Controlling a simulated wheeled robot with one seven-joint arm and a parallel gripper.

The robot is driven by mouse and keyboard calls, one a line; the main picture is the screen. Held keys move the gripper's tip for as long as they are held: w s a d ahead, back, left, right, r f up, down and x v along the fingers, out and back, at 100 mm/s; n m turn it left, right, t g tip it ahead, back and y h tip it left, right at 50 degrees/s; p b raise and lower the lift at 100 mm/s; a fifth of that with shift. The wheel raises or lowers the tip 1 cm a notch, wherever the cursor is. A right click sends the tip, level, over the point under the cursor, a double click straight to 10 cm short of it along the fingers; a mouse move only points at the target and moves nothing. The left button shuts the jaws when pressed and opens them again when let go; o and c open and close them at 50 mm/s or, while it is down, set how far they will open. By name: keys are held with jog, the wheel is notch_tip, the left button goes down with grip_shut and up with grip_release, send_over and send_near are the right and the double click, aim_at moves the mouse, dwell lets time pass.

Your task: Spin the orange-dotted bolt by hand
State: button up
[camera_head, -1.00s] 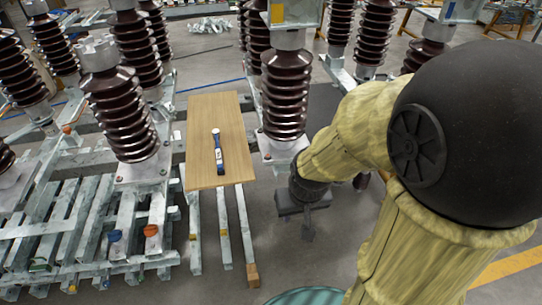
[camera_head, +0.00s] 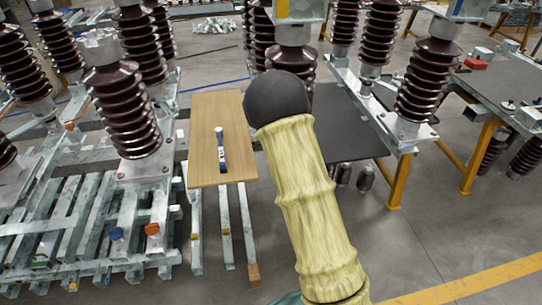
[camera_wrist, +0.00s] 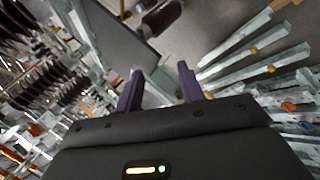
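I cannot single out a bolt with an orange dot in either view. My gripper (camera_wrist: 160,75) shows in the wrist view with its two purple fingers apart and nothing between them. In the head view my gripper is not visible, and my yellow arm with its black joint covers the middle. An orange-topped piece (camera_head: 152,229) sits on the galvanized frame at lower left, beside a blue-topped one (camera_head: 117,234). In the wrist view an orange round spot (camera_wrist: 288,107) shows on grey metal at the right, too small to identify.
A wooden board (camera_head: 206,167) holds a blue-and-white tool (camera_head: 221,152). Tall brown insulators (camera_head: 125,105) stand around it. A dark table (camera_head: 340,125) lies right of my arm, and another (camera_head: 503,85) on yellow legs stands far right. Open floor (camera_head: 430,230) shows at lower right.

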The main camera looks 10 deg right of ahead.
jog(key=w+d+f+n+t+h+b, duration=0.1)
jog(key=w+d+f+n+t, duration=0.15)
jog(key=n, duration=0.45)
jog(key=w+d+f+n+t, duration=0.1)
jog(key=w+n+t, duration=0.25)
jog(key=n, duration=0.25)
jog(key=a+n+t+y, duration=0.2)
jog(key=a+n+y, duration=0.2)
jog(key=n, duration=0.5)
jog(key=a+f+n+t+y+b, duration=0.1)
jog(key=a+n+t+y, duration=0.1)
jog(key=a+n+y, duration=0.3)
jog(key=w+n+y, duration=0.1)
jog(key=n, duration=0.3)
jog(key=shift+f, duration=0.2)
